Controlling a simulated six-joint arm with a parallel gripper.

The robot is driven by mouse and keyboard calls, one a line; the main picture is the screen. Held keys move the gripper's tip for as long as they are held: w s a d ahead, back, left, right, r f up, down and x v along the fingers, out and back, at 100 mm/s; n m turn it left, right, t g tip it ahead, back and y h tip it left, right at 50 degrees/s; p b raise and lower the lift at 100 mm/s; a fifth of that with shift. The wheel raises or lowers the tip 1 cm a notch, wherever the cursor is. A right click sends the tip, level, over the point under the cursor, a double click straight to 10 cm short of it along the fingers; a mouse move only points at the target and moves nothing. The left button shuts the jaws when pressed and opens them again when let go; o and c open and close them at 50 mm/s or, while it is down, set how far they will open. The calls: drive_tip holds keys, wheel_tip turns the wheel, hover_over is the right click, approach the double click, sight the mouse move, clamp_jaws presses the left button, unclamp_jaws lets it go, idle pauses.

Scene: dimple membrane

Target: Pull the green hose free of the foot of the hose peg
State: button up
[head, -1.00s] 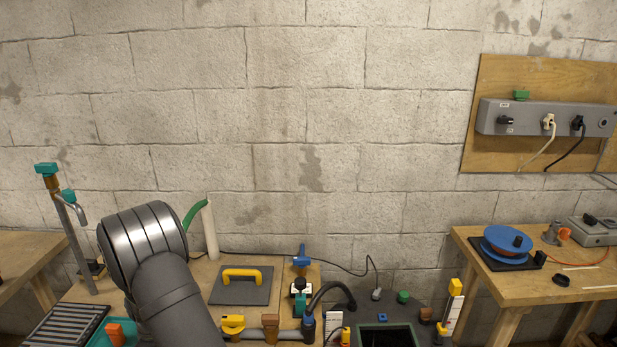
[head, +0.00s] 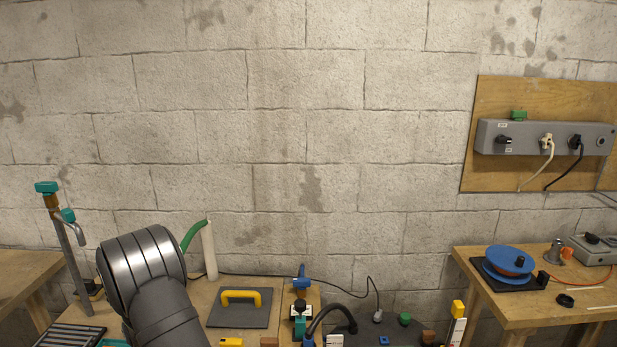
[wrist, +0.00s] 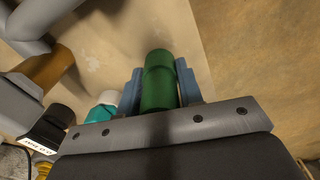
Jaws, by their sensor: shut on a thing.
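The green hose (head: 193,235) shows in the head view as a curved piece between my arm and the top of a white upright post (head: 209,252). The post looks like the hose peg; the hose's lower part and where it meets the foot are hidden behind my arm. In the wrist view my gripper (wrist: 160,88) is shut on the green hose (wrist: 159,80), with a blue-grey finger on each side of it. In the head view the gripper itself is hidden by my arm.
A grey pipe with teal fittings (head: 70,250) stands left of my arm. A grey plate with a yellow handle (head: 240,306) lies right of the post. A blue-handled valve (head: 300,283) and a black hose (head: 335,312) are further right.

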drive_tip(key=shift+r, duration=1.55)
drive_tip(key=shift+r, duration=0.1)
drive_tip(key=shift+r, duration=3.9)
